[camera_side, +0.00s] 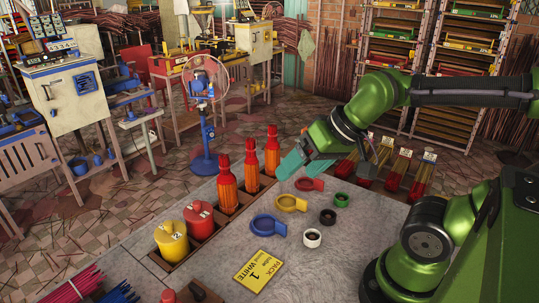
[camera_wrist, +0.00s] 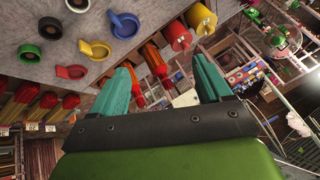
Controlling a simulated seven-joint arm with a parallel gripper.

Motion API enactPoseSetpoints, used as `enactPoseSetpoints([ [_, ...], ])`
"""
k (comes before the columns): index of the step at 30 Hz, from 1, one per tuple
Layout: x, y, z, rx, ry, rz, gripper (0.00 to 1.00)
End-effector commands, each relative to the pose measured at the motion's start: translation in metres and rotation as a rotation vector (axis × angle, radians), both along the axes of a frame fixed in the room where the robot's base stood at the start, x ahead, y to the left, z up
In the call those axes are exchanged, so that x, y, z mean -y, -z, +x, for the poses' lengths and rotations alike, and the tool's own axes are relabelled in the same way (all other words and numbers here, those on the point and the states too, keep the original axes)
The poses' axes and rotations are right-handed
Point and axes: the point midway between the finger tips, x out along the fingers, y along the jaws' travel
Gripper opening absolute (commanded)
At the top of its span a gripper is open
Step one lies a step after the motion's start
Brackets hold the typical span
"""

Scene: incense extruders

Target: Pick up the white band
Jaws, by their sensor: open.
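The white band (camera_side: 304,239) is a small ring with a dark centre, lying on the grey table near a yellow sign. In the wrist view it shows only partly, at the top edge (camera_wrist: 77,5). My gripper (camera_side: 291,163) has teal fingers and is above the table's far part, beyond the red ring-shaped piece and apart from the white band. In the wrist view its two fingers (camera_wrist: 161,60) stand wide apart with nothing between them. The yellow sign (camera_side: 258,270) reads "PACK", "1" and "WHITE".
A black band (camera_side: 328,217) and a green band (camera_side: 341,199) lie beyond the white one. Handled blue (camera_side: 262,225), yellow (camera_side: 291,203) and red (camera_side: 310,184) rings lie to the left. Orange bottles (camera_side: 227,185) and lidded yellow and red pots (camera_side: 171,240) line the left edge.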

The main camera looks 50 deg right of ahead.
Motion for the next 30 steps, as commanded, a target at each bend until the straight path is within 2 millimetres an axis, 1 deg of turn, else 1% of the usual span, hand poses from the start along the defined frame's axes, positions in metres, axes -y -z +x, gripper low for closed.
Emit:
enactPoseSetpoints([
  [3,0.018,0.022,0.009,-0.144,0.018,-0.033,0.78],
  [6,0.036,0.041,0.011,-0.292,0.013,-0.077,0.78],
  [10,0.058,0.059,0.008,-0.464,-0.009,-0.131,0.78],
  [13,0.071,0.063,0.003,-0.554,-0.033,-0.166,0.78],
  [15,0.073,0.062,-0.001,-0.575,-0.048,-0.180,0.78],
  [17,0.073,0.068,-0.003,-0.585,-0.057,-0.182,0.78],
  [20,0.072,0.085,-0.003,-0.586,-0.061,-0.181,0.78],
  [27,0.071,0.139,-0.004,-0.586,-0.060,-0.180,0.78],
  [30,0.072,0.157,-0.003,-0.584,-0.060,-0.180,0.78],
])
